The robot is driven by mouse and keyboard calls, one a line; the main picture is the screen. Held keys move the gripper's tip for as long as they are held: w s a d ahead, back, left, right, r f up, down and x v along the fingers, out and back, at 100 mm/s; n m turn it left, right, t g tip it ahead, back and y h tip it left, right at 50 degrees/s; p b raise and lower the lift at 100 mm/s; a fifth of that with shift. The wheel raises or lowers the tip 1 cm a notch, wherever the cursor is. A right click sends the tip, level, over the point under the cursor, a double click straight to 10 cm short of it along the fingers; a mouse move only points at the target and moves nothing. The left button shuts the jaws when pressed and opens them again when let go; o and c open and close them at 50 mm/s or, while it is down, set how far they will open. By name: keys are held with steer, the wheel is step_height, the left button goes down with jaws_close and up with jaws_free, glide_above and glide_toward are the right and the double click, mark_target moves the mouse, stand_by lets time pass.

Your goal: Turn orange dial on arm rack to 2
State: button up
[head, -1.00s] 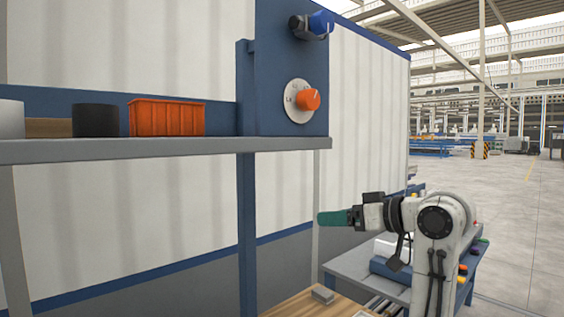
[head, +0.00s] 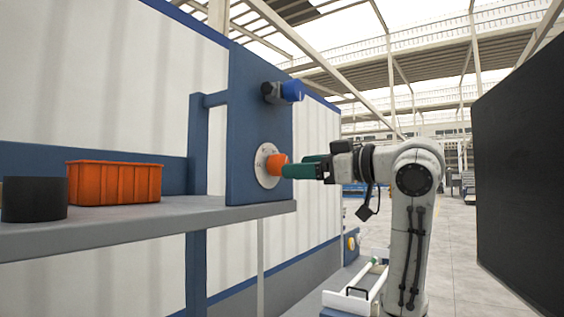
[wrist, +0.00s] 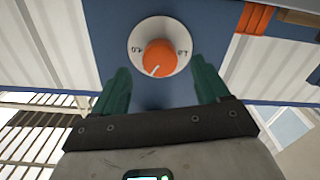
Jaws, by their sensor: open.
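The orange dial (head: 277,164) sits on a round white scale plate (head: 264,175) on the blue panel (head: 243,125) of the rack. In the wrist view the dial (wrist: 159,58) shows a pale pointer line, and the scale plate (wrist: 136,40) carries marks that are hard to read. My gripper (head: 292,164) has green fingers and points at the dial from the right in the head view. In the wrist view the fingers of my gripper (wrist: 160,80) are apart, one on each side just short of the dial. Nothing is between them.
A grey shelf (head: 150,224) at left bears an orange bin (head: 114,182) and a black cylinder (head: 34,199). A dark panel (head: 525,170) stands at the right. A bench is below my arm.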

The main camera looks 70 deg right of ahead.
mark_target(278, 165)
steer(key=shift+p+x, duration=0.7)
steer(key=shift+x, duration=1.95)
steer(key=shift+s, duration=0.1)
steer(key=shift+c, duration=0.2)
steer(key=c, duration=0.9)
